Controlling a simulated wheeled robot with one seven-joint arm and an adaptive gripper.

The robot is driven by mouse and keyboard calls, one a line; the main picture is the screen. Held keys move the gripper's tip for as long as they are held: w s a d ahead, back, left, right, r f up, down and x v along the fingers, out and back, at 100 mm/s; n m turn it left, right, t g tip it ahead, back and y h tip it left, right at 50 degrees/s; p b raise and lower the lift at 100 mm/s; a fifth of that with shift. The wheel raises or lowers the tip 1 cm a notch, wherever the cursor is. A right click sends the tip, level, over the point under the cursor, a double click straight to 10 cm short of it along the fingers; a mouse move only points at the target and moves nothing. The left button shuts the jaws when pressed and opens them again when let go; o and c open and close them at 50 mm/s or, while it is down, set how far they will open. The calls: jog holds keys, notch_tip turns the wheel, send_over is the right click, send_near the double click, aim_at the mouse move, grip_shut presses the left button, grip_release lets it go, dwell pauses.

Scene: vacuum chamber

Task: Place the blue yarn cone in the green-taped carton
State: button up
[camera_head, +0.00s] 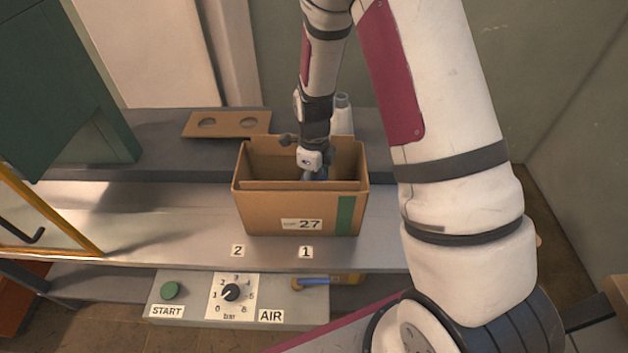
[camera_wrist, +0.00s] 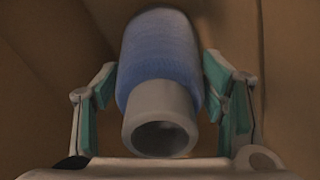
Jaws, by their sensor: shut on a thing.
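The carton (camera_head: 262,211) stands open on the grey bench, with a green tape strip (camera_head: 345,214) on its front and a label reading 27. My gripper (camera_head: 316,172) reaches down inside the carton, below its rim. In the wrist view my gripper (camera_wrist: 162,100) is shut on the blue yarn cone (camera_wrist: 160,55), one finger on each side of it. The cone's grey hollow core end points toward the wrist camera, and brown carton walls surround it. Only a little blue shows in the head view. Whether the cone touches the carton floor is hidden.
A flat cardboard piece with two holes (camera_head: 226,124) lies behind the carton. The bench (camera_head: 150,215) is clear to the left. A panel with a green START button (camera_head: 170,290) and a dial (camera_head: 232,292) is in front.

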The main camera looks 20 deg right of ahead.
jog(key=shift+f, duration=0.1)
jog(key=o, duration=1.9)
jog(key=shift+o, duration=0.2)
jog(key=s+r+n+t, duration=0.1)
jog(key=s+r+n, duration=0.15)
jog(key=r, duration=0.85)
jog(key=s+r+n, duration=0.2)
jog(key=r+n, duration=0.2)
jog(key=r, duration=0.7)
jog(key=s+r+n+t, duration=0.2)
jog(key=s+r+n, duration=0.3)
jog(key=s+n, duration=0.4)
jog(key=s+r+n+t, duration=0.1)
jog(key=s+r+n, duration=0.5)
jog(key=s+n, duration=0.3)
jog(key=shift+s+a+r+n+t, duration=0.25)
jog(key=shift+a+n+t, duration=0.2)
jog(key=shift+n, duration=0.8)
